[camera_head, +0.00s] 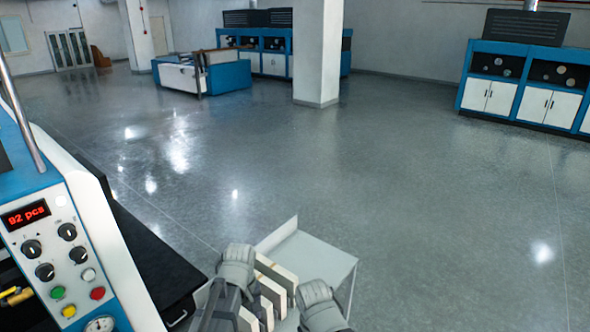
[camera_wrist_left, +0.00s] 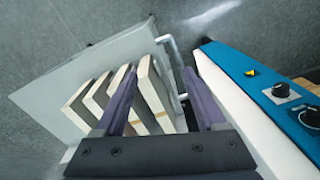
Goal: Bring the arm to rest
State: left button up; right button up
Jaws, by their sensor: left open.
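My left gripper (camera_wrist_left: 158,75) is open in the left wrist view, with its two dark purple fingers spread apart. One cream block (camera_wrist_left: 154,92) with a dark side shows between the fingers; whether they touch it I cannot tell. Several similar blocks (camera_wrist_left: 98,95) stand in a row to its left on a grey tray (camera_wrist_left: 50,97). In the head view, grey rounded arm parts of mine show at the bottom, beside the row of blocks (camera_head: 272,288) and the tray (camera_head: 322,252). The arm parts hide some of the blocks. I do not see my right gripper.
A blue and white machine (camera_head: 75,240) with knobs, buttons and a red "92 pcs" display stands close at the left, with a black surface (camera_head: 150,250) beside it. Open grey floor (camera_head: 400,190) lies beyond. A pillar (camera_head: 318,55) and blue cabinets (camera_head: 515,85) stand farther off.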

pick_arm(q)
jog(key=s+d+f+m+b, duration=0.7)
jog(key=s+m, duration=0.3)
jog(key=s, duration=0.1)
jog(key=shift+s+d+f+m+y, duration=0.15)
jog(key=shift+s+f+m+y, duration=0.05)
jog(key=shift+m+y, duration=0.2)
